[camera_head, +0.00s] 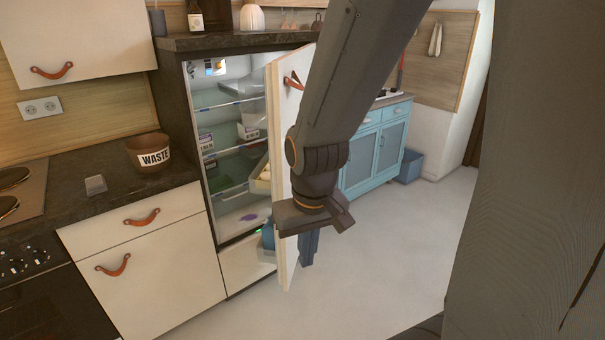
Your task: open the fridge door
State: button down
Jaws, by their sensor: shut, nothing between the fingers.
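The fridge (228,150) stands in the middle left of the view, with its lit inside showing shelves and a few boxes. Its cream door (276,120) stands wide open, swung out to the right and seen nearly edge-on. A red-brown leather pull (293,80) shows high on the door's outer face, partly beside my arm. My gripper (309,248) is at the lower part of the door, at its right side; the fingers are shut and empty. I cannot tell whether they touch the door. My arm hides much of the door's outer face.
A dark counter (112,190) with a WASTE bowl (148,152) is left of the fridge, above drawers with leather pulls. A light blue cabinet (376,150) and a blue bin (408,167) stand behind the door. The floor (390,250) at right is clear.

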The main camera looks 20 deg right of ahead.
aim_at(285, 78)
jog(key=z, duration=0.75)
jog(key=i, duration=0.55)
jog(key=u, duration=1.75)
jog(key=i, duration=0.5)
